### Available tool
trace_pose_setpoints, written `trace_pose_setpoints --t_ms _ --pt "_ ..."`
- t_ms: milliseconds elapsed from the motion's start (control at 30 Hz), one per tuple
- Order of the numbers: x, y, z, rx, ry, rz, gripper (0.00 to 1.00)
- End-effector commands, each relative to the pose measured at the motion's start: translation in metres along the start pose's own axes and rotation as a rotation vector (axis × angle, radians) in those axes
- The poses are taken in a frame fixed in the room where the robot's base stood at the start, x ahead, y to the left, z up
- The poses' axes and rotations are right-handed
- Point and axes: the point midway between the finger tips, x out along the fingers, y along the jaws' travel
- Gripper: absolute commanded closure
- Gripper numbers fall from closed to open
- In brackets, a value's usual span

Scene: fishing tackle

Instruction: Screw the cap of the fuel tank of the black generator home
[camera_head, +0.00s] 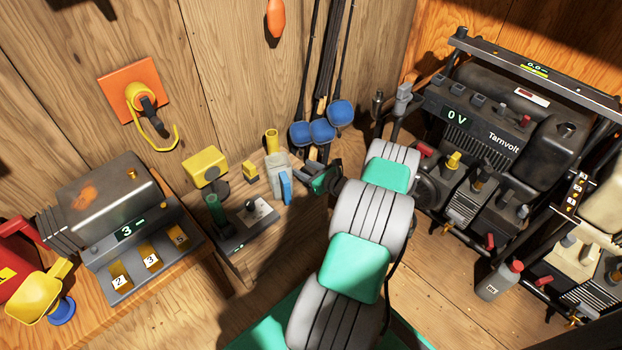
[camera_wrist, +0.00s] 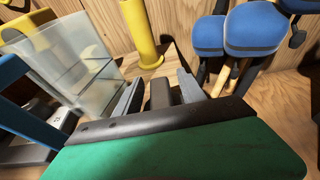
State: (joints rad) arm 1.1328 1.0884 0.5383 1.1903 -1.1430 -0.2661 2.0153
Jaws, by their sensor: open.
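The black generator (camera_head: 470,125), marked Tarnvolt and reading 0 V, stands at the right in the head view. Its dark fuel tank (camera_head: 550,145) has a small brass-coloured round fitting (camera_head: 567,130) on top; I cannot tell whether this is the cap or the bare neck. My gripper (camera_head: 304,170) is open, left of the generator and well apart from it, near the wall by the blue-ended rods. In the wrist view my gripper (camera_wrist: 160,92) shows two grey fingers with a dark brown block between them; I cannot tell what the block is.
Blue-ended rods (camera_head: 322,131) lean on the wall beside my gripper. A clear container (camera_wrist: 75,60) and yellow tube (camera_wrist: 141,32) stand close. A grey bottle (camera_head: 499,281) stands before the generator. A cream machine (camera_head: 580,262) is at right, a grey one (camera_head: 100,205) at left.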

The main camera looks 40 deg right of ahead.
Motion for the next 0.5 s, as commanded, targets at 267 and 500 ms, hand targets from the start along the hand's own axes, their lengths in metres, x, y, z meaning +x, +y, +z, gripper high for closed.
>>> trace_pose_setpoints --t_ms 267,500 --pt "0.0035 -0.0011 0.0004 0.002 0.000 -0.002 0.55" --pt "0.0028 -0.0018 0.0002 0.002 0.000 -0.004 0.75"
